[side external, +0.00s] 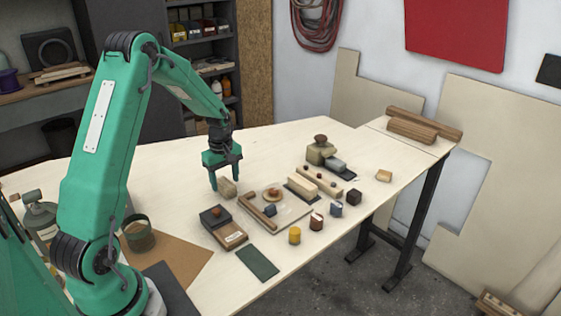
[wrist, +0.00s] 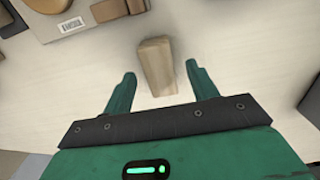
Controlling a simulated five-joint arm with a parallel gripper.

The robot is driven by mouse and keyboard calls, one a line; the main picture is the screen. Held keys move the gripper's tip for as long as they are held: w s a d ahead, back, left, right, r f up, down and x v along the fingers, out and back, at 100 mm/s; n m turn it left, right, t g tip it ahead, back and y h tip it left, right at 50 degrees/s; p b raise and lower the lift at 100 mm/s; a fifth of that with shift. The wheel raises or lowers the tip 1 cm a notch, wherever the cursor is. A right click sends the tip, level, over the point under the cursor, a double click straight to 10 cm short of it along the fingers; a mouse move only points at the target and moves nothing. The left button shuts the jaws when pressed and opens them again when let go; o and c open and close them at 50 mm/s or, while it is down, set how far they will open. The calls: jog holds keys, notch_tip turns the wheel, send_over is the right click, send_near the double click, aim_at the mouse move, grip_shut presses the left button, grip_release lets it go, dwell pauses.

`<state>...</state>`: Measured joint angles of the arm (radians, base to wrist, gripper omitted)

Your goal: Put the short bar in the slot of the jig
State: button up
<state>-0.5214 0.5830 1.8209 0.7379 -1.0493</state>
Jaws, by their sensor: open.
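A small pale wooden block (side external: 227,188) stands on the bench under my gripper (side external: 226,184). In the wrist view the block (wrist: 156,62) lies between and slightly beyond the two green fingertips (wrist: 160,70), with a gap on each side. My gripper is open and holds nothing. The block may be the short bar; I cannot be sure. I cannot tell which piece is the jig, and no slot shows clearly.
A pale plate (side external: 292,214) carries a brown bar (side external: 257,211) and a round knobbed disc (side external: 271,195). A yellow cylinder (side external: 295,235), several small blocks and a knobbed rail (side external: 319,181) stand to the right. A green mat (side external: 257,263) lies near the front edge. The bench behind my gripper is clear.

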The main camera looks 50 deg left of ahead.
aim_at(226, 182)
jog(key=shift+f, duration=0.55)
jog(key=shift+c, duration=0.2)
jog(key=c, duration=1.1)
jog(key=shift+r, duration=0.1)
jog(key=shift+r, duration=0.4)
notch_tip(226, 182, up, 3)
jog(key=shift+r, duration=0.15)
jog(key=d+r, duration=0.6)
jog(key=d, duration=0.5)
jog(key=shift+d+r, duration=0.35)
jog(key=shift+s, duration=0.1)
